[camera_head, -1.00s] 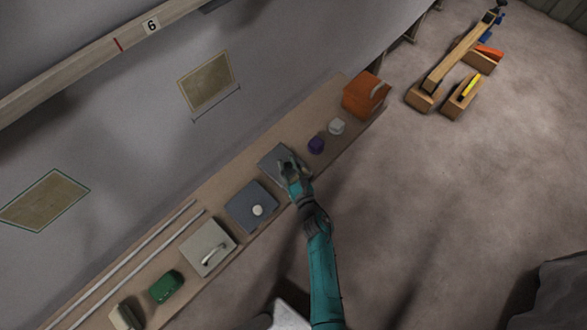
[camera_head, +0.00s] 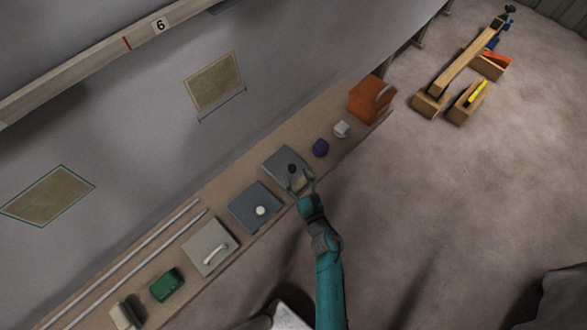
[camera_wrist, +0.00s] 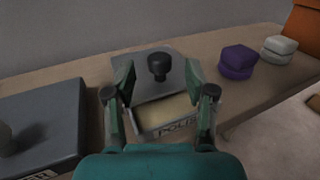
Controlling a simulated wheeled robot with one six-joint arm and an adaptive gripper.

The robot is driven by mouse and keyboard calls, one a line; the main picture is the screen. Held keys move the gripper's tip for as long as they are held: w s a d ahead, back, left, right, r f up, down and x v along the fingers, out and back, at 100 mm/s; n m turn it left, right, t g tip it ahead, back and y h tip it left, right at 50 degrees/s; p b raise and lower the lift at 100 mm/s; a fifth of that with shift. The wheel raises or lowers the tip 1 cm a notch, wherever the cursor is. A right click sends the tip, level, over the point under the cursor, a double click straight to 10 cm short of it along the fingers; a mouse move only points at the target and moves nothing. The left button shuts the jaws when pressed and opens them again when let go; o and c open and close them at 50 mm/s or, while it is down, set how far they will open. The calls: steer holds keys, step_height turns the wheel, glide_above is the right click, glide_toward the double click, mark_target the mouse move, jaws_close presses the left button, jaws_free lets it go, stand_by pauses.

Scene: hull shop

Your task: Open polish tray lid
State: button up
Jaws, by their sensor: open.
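The polish tray (camera_wrist: 152,125) stands on the bench and bears a label reading "POLIS". Its grey lid (camera_wrist: 140,63) with a black knob (camera_wrist: 158,67) sits toward the wall side, leaving the front of the tray uncovered and a cream surface (camera_wrist: 168,112) showing inside. In the head view the lid (camera_head: 280,160), the knob (camera_head: 292,168) and the cream strip (camera_head: 299,182) also show. My gripper (camera_wrist: 160,85) is open and empty; its fingers stand either side of the uncovered front, with the knob beyond, apart from them. It also shows in the head view (camera_head: 302,183).
A blue-grey lidded tray (camera_head: 250,200) with a pale knob stands to the left, then a beige one (camera_head: 205,250) and a green box (camera_head: 167,285). A purple container (camera_head: 320,148), a white one (camera_head: 342,129) and an orange box (camera_head: 366,102) stand to the right.

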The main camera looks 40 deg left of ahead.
steer(key=v, duration=0.7)
steer(key=shift+d, duration=0.2)
steer(key=shift+s, duration=0.1)
